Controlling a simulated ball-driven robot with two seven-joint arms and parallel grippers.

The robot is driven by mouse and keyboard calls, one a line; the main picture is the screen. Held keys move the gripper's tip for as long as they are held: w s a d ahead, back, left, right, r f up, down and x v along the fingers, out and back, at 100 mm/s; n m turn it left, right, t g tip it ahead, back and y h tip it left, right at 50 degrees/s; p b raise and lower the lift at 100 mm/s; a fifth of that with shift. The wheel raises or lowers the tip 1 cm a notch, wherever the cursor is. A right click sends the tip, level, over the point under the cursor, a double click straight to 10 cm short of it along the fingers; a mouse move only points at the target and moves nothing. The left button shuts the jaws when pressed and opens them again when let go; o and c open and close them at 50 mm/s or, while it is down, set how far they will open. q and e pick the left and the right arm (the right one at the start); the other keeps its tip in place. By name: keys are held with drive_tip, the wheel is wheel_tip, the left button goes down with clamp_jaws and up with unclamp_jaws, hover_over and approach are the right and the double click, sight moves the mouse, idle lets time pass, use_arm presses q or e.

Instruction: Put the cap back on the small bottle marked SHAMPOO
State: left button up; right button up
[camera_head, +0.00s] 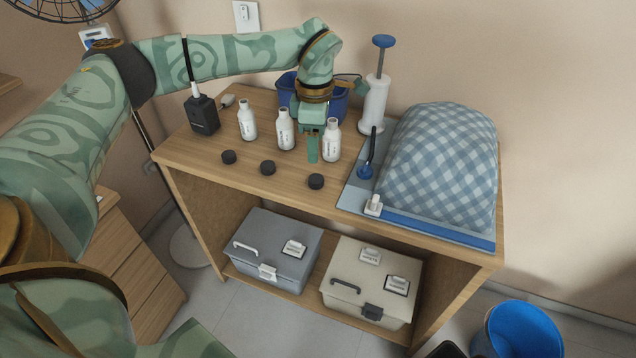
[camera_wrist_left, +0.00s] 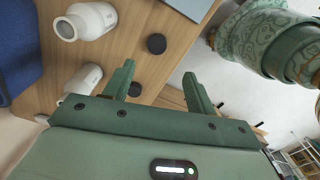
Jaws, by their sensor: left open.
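Three small white uncapped bottles stand in a row on the wooden shelf top: a left bottle (camera_head: 247,120), a middle bottle (camera_head: 285,131) and a right bottle (camera_head: 331,141). Their labels are too small to read. In front of them lie three black caps: left (camera_head: 228,157), middle (camera_head: 267,167) and right (camera_head: 316,181). My left gripper (camera_head: 313,150) is open and empty, pointing down between the middle and right bottles. The left wrist view shows its two fingers (camera_wrist_left: 160,82), two white bottles (camera_wrist_left: 90,21) (camera_wrist_left: 84,80) and two black caps (camera_wrist_left: 156,44) (camera_wrist_left: 135,89). My right gripper is out of view.
A black box (camera_head: 202,115) stands left of the bottles. A blue bin (camera_head: 333,108) and a white pump dispenser (camera_head: 375,105) are behind. A checkered cloth mound (camera_head: 445,160) on a blue mat (camera_head: 440,228) fills the right side. The front left shelf top is clear.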

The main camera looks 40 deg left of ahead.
use_arm(q)
drive_tip(key=b, duration=0.2)
hover_over(314, 178)
drive_tip(key=f, duration=0.5)
drive_tip(key=shift+s+d+f, duration=0.15)
drive_tip(key=shift+d+f, duration=0.1)
drive_tip(key=shift+d, duration=0.1)
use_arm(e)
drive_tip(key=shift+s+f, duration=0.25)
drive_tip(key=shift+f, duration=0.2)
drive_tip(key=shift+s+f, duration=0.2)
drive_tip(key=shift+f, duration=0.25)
use_arm(q)
drive_tip(key=f, duration=0.1)
drive_tip(key=f+b, duration=0.1)
drive_tip(key=f, duration=0.1)
drive_tip(key=f+b, duration=0.1)
drive_tip(key=f, duration=0.1)
drive_tip(key=shift+w+a+f, duration=0.2)
drive_tip(key=shift+a+f, duration=0.05)
drive_tip(key=shift+a, duration=0.15)
drive_tip(key=shift+r, duration=0.15)
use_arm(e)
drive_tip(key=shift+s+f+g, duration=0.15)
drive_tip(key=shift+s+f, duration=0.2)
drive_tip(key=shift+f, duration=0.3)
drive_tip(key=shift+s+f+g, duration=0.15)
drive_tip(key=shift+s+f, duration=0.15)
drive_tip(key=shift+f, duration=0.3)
